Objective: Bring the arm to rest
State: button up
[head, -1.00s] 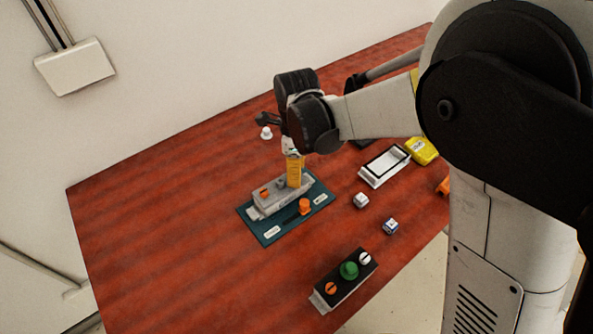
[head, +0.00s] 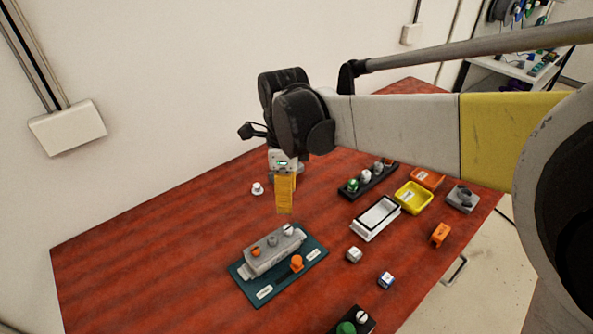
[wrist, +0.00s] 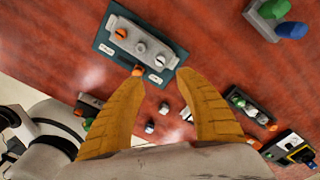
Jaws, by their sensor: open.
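My gripper (head: 284,205) has yellow fingers and points down above the red table (head: 130,235). In the wrist view my gripper (wrist: 155,92) has its two fingers wide apart with nothing between them. Below it on the table is a grey panel (head: 272,252) on a dark teal plate (head: 248,290), with an orange knob, a dark grey knob and a light one on top. An orange knob (head: 296,263) stands on the plate in front of the panel. The fingers are clear of the panel.
A white tray (head: 364,232), a yellow bin (head: 412,188) and an orange bin (head: 427,176) are at the right. Two small blocks (head: 354,254) (head: 386,279) lie near the plate. A black knob strip (head: 358,190) stands behind the tray. The table's left side is clear.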

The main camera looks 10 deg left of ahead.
jog(key=s+d+r+n+t+y, duration=0.1)
jog(key=d+r+n, duration=0.2)
jog(key=d, duration=0.4)
jog(key=s+d+r+n+t, duration=0.2)
jog(key=d+n, duration=0.1)
jog(key=d, duration=0.4)
jog(key=s+d+n+t, duration=0.2)
jog(key=s+d+n, duration=0.2)
jog(key=d, duration=0.3)
jog(key=s+d+f+n+t+h, duration=0.1)
jog(key=s+d+n+t, duration=0.1)
jog(key=s+d+n, duration=0.2)
jog(key=d+n, duration=0.3)
jog(key=d, duration=0.1)
jog(key=shift+s+d+f, duration=0.2)
jog(key=shift+s, duration=0.15)
